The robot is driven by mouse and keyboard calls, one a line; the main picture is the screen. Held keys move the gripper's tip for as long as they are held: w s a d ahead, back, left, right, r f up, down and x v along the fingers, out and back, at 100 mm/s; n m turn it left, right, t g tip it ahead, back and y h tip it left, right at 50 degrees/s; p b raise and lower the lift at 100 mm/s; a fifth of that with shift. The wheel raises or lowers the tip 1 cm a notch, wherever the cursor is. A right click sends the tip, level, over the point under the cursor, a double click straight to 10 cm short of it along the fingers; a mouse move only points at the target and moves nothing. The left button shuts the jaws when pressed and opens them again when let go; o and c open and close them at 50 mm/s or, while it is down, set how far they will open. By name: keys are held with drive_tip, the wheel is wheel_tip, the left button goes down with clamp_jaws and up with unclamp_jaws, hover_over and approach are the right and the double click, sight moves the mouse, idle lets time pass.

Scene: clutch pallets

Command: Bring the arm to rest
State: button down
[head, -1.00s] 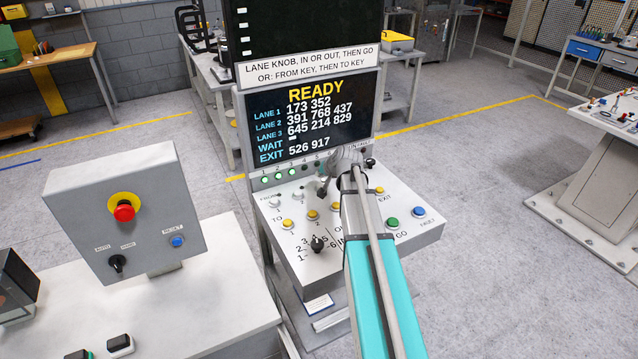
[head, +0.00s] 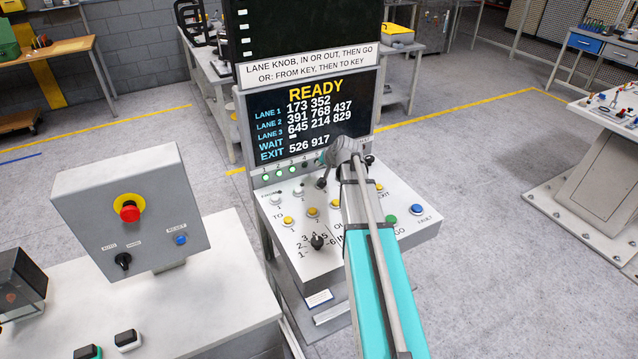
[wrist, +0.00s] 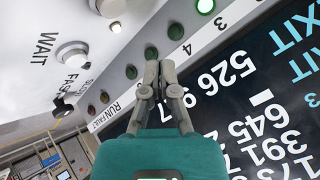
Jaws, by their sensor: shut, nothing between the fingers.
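My gripper (wrist: 160,66) shows in the wrist view with its two grey fingers drawn together and nothing between them. The fingertips point toward the row of small round lamps beside the lane numbers on the console (head: 290,236). I cannot tell the exact gap to the panel. In the head view my arm reaches from the bottom over the console's right part, its wrist in front of the screen's lower right. The gripper itself is mostly hidden there. The screen (head: 310,108) reads READY.
A grey control box (head: 85,215) with a red stop button (head: 130,212) stands on a white bench at left. A white table (head: 618,118) with small parts stands at right. A workbench (head: 60,48) is at back left. The floor right of the console is clear.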

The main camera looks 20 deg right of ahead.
sight(283, 239)
idle(0.3)
drive_tip(key=s+a+f+n+g, duration=0.1)
drive_tip(key=s+a, duration=0.2)
drive_tip(key=a, duration=0.1)
drive_tip(key=s+a+f+n+g, duration=0.1)
drive_tip(key=s+a, duration=0.2)
drive_tip(key=a, duration=0.1)
drive_tip(key=s+a+f+n+g, duration=0.1)
drive_tip(key=s+a+g, duration=0.1)
drive_tip(key=a, duration=0.3)
drive_tip(key=shift+s+a+f+y, duration=0.1)
drive_tip(key=shift+s+f+y, duration=0.15)
drive_tip(key=shift+s+y, duration=0.25)
drive_tip(key=s+a+n+g, duration=0.1)
drive_tip(key=s+a, duration=0.1)
drive_tip(key=s, duration=0.1)
drive_tip(key=s+a+f+n+g, duration=0.1)
drive_tip(key=s+a, duration=0.3)
drive_tip(key=s, duration=0.1)
drive_tip(key=shift+s+a+f+n+g+h, duration=0.25)
drive_tip(key=shift+s+f+n+g+h, duration=0.05)
drive_tip(key=shift+n+g+h, duration=0.1)
drive_tip(key=s+a+n+g+h, duration=0.1)
drive_tip(key=s+a+g, duration=0.1)
drive_tip(key=s, duration=0.5)
drive_tip(key=shift+s+a+f+n, duration=0.3)
drive_tip(key=shift+s+a, duration=0.1)
drive_tip(key=shift+a, duration=0.4)
drive_tip(key=shift+d, duration=0.1)
